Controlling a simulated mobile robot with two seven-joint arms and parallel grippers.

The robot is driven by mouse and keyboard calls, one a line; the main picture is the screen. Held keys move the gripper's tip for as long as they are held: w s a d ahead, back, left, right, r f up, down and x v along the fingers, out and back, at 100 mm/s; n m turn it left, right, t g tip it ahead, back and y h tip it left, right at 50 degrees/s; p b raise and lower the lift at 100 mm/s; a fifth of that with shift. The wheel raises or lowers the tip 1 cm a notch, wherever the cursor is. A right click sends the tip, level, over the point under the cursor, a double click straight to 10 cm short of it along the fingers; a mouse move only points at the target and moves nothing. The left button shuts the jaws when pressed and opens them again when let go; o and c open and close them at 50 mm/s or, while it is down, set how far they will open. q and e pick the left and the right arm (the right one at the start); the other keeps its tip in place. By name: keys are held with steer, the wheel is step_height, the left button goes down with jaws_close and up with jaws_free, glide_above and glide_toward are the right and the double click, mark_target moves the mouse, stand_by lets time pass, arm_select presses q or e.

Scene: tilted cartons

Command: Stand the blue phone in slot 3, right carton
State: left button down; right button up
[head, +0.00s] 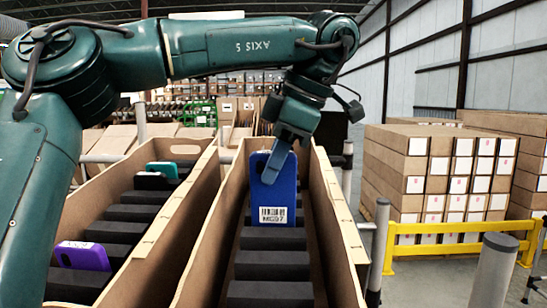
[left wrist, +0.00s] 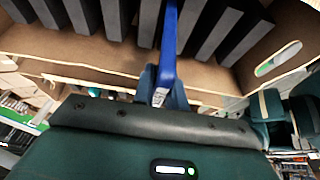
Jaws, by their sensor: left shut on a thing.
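The blue phone (head: 272,195), with a white barcode label, is upright in my left gripper (head: 279,152) over the right carton (head: 206,240). My left gripper is shut on its upper part. The phone's lower edge is close to the black dividers (head: 270,264); I cannot tell whether it is inside a slot. In the left wrist view the phone (left wrist: 169,45) shows edge-on between my left fingers (left wrist: 165,88), pointing toward the row of dark dividers (left wrist: 205,30). My right gripper is not in view.
The left carton (head: 150,243) holds a purple phone (head: 83,256), a teal one (head: 161,168) and a dark one with a pink edge (head: 150,180). A yellow barrier (head: 455,227) and stacked boxes (head: 410,175) stand at right. Grey posts (head: 378,245) stand close beside the right carton.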

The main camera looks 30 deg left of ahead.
mark_target(273, 218)
arm_select(q)
steer(key=shift+w+a+f+b, duration=0.1)
steer(key=shift+f+b, duration=0.2)
steer(key=shift+f, duration=0.4)
steer(key=shift+w+f+b, duration=0.15)
steer(key=shift+f+b, duration=0.3)
steer(key=shift+f, duration=0.4)
steer(key=shift+a+f+b, duration=0.1)
steer(key=shift+f+b, duration=0.2)
steer(key=shift+f, duration=0.3)
steer(key=shift+w+a+f+b, duration=0.15)
steer(key=shift+f+b, duration=0.3)
steer(key=shift+f, duration=0.35)
steer(key=shift+w+f+b, duration=0.15)
steer(key=shift+f+b, duration=0.25)
steer(key=shift+f, duration=0.9)
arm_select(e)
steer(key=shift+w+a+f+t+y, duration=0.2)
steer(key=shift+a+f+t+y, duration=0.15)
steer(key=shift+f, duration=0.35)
arm_select(q)
steer(key=shift+s, duration=0.1)
steer(key=c, duration=1.8)
jaws_free()
steer(key=o, duration=0.5)
steer(key=shift+s, duration=0.1)
steer(key=shift+c, duration=0.2)
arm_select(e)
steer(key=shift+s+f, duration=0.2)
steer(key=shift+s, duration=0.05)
